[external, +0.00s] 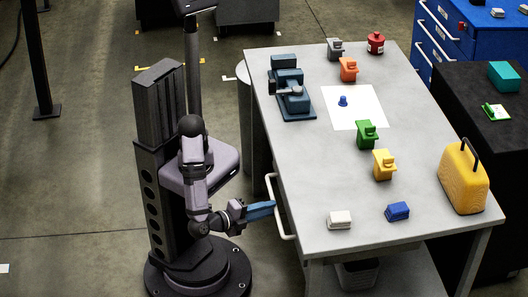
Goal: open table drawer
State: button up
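The white drawer handle (287,237) sticks out from the left side of the grey table (318,195). The drawer's front is mostly hidden under the tabletop edge, and no opened drawer shows. My gripper (273,205), with blue fingers, is level with the middle of the handle and points right towards the table. Its fingertips overlap the handle bar in the picture; I cannot tell whether they touch it or how far apart they are.
On the tabletop are a blue vise (291,97), several coloured blocks such as the green one (367,134), a white sheet (352,118) and a yellow case (463,178). A black bench (480,140) stands at the right. Floor left of the handle is partly clear.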

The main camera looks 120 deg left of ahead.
jog(key=shift+x, duration=1.8)
grip_shut()
jog(key=s+d+p, duration=0.1)
jog(key=s+d, duration=0.9)
jog(key=shift+s+d, duration=0.2)
jog(key=shift+d, duration=0.1)
grip_release()
jog(key=shift+p, duration=0.3)
jog(key=v, duration=0.7)
